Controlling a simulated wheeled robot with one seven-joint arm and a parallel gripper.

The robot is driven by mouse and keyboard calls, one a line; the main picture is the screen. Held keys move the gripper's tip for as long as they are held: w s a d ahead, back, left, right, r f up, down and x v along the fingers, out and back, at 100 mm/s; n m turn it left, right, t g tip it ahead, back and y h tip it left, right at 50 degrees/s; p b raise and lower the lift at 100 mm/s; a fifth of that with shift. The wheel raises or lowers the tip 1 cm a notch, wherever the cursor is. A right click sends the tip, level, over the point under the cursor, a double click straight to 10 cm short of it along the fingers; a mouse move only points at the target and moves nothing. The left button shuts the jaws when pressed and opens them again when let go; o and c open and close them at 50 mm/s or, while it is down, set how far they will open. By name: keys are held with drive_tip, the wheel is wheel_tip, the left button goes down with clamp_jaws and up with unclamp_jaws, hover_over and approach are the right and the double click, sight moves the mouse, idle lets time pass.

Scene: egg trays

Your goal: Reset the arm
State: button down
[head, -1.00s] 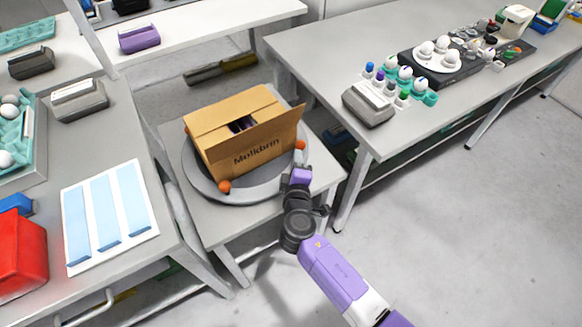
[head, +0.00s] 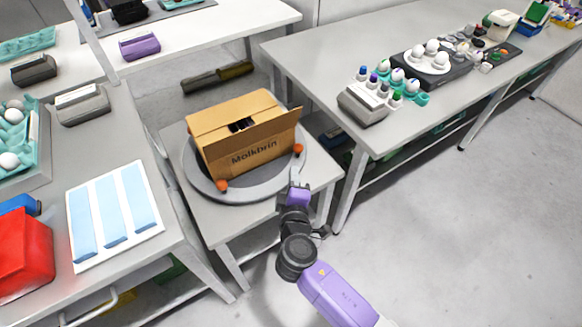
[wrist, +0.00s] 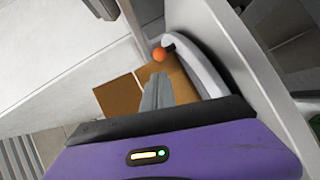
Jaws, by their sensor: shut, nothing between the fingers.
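My gripper (head: 295,172) is at the front right edge of the round grey turntable (head: 232,196), close to the cardboard box. In the wrist view its fingers (wrist: 157,88) are together with nothing between them. My purple and black arm reaches up to it from the bottom of the head view. The open cardboard box (head: 255,155), marked "Molkbrin", stands on the turntable with its flaps up. It also shows in part in the wrist view (wrist: 118,97). I cannot tell whether the fingers touch the turntable.
Orange balls (head: 222,186) sit at the turntable's rim. The left table (head: 120,150) holds a striped blue sheet (head: 118,212), a red bin (head: 25,255) and an egg tray. The right table (head: 300,60) carries a grey device (head: 362,105), eggs and vials. Open floor lies right.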

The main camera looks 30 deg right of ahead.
drive_tip(key=s, duration=0.3)
drive_tip(key=s+a+r, duration=0.1)
drive_tip(key=shift+s+a, duration=0.1)
drive_tip(key=shift+s, duration=0.25)
drive_tip(key=s+a+r+m+t+y, duration=0.1)
drive_tip(key=s+a+r+t+y, duration=0.1)
drive_tip(key=s+a+y, duration=0.55)
drive_tip(key=s+d+r+m, duration=0.1)
drive_tip(key=s+r+m, duration=0.3)
drive_tip(key=s, duration=0.7)
drive_tip(key=s+d+r+m, duration=0.1)
drive_tip(key=s+r+m, duration=0.3)
drive_tip(key=s, duration=0.8)
drive_tip(key=shift+s+d+r+y, duration=0.25)
drive_tip(key=shift+s+r+y, duration=0.1)
drive_tip(key=shift+r, duration=0.55)
